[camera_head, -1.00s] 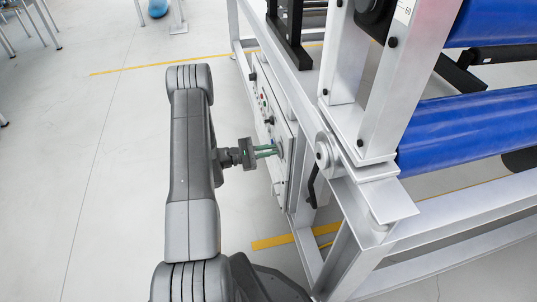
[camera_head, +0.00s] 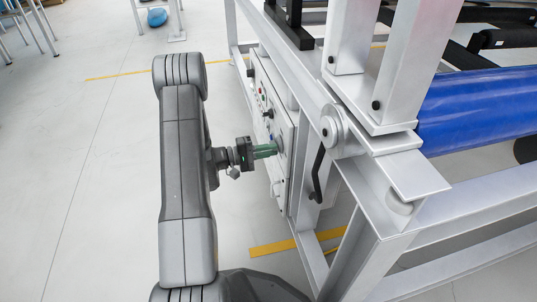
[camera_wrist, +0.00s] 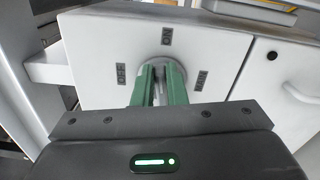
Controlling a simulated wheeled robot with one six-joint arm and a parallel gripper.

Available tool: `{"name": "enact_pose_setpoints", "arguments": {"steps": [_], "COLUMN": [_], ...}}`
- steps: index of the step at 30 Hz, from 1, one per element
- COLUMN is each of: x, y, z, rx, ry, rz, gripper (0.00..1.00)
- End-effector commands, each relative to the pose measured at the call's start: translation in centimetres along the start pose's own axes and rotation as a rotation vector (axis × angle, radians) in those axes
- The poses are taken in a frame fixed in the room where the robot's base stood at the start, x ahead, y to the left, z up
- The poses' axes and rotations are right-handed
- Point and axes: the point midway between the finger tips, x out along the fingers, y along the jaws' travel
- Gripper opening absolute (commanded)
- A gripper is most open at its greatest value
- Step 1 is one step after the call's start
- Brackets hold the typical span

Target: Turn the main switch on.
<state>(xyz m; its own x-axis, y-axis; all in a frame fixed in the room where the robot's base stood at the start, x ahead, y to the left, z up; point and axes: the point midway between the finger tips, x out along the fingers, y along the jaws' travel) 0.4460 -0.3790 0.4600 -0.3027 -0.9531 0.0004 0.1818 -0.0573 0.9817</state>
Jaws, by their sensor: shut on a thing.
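The main switch is a grey round rotary knob (camera_wrist: 163,62) on a pale control panel (camera_wrist: 95,45). In the head view my gripper (camera_head: 272,150) reaches the panel's side face from the left.
The panel sits on a grey metal frame (camera_head: 345,215) with a black lever (camera_head: 318,172) close to the right of my gripper. A yellow line (camera_head: 272,249) marks the floor below the panel.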

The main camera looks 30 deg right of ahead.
Motion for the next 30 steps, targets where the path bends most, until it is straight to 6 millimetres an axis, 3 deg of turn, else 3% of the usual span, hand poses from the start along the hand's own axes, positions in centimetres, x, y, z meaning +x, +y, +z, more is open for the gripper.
{"name": "enact_pose_setpoints", "arguments": {"steps": [12,29,30], "x": [-0.01,-0.01,-0.01], "y": [-0.56,-0.62,-0.62], "z": [0.00,-0.01,-0.01], "rx": [0.181,0.207,0.206], "ry": [0.000,0.000,0.000], "rz": [-0.002,-0.002,-0.002], "gripper": [0.00,0.00,0.20]}}
